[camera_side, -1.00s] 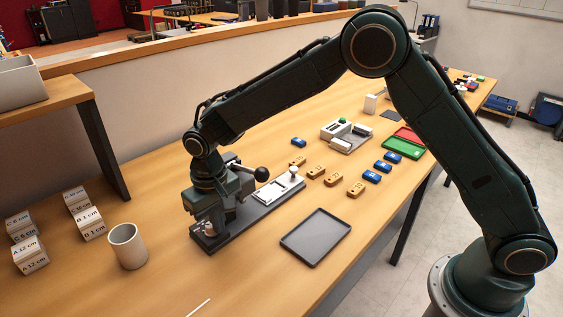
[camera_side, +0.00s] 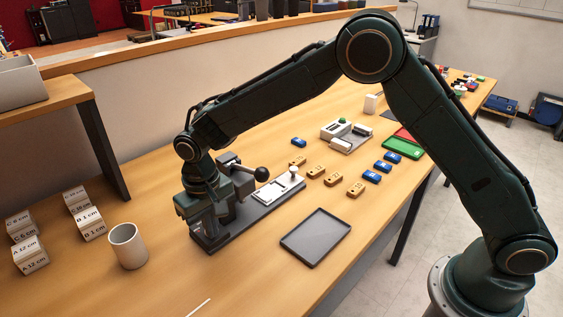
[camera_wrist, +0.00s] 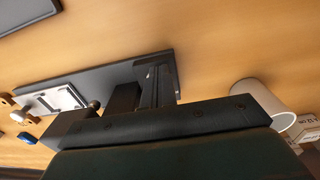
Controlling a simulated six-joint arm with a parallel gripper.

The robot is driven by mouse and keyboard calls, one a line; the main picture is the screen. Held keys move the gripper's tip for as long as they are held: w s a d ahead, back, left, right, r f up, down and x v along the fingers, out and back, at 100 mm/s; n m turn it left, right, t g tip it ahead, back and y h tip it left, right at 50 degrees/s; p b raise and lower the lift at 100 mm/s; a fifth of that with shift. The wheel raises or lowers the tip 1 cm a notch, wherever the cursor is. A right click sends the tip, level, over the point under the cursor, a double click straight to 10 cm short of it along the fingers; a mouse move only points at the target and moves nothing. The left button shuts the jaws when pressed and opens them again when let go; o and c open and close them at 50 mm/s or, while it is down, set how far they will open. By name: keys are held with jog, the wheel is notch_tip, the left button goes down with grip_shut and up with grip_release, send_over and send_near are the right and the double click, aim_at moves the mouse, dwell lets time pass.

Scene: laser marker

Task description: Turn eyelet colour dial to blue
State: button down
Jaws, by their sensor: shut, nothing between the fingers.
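A dark bench machine (camera_side: 249,219) with a long base, a lever with a black ball knob (camera_side: 261,174) and a white plate (camera_side: 281,190) stands on the table. My gripper (camera_side: 208,238) points down at the left end of this machine, close to its base, and is shut and empty. Its body covers that end, so I cannot make out an eyelet colour dial or any blue mark. Whether the fingers touch a part there I cannot tell. In the wrist view, the machine base (camera_wrist: 120,74) lies beyond the wide dark gripper body, with the white plate (camera_wrist: 58,99) at left.
A white cup (camera_side: 127,246) and several labelled blocks (camera_side: 89,223) stand left of the machine. A dark tray (camera_side: 316,238) lies to its right. Orange blocks (camera_side: 316,171) and blue blocks (camera_side: 371,176) lie beyond the tray. The front of the table is mostly clear.

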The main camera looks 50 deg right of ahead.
jog(key=shift+w+r, duration=0.1)
dwell(0.6)
jog(key=shift+s+a, duration=0.2)
jog(key=shift+s, duration=0.15)
notch_tip(320, 180, up, 6)
jog(key=shift+f, duration=0.1)
dwell(0.6)
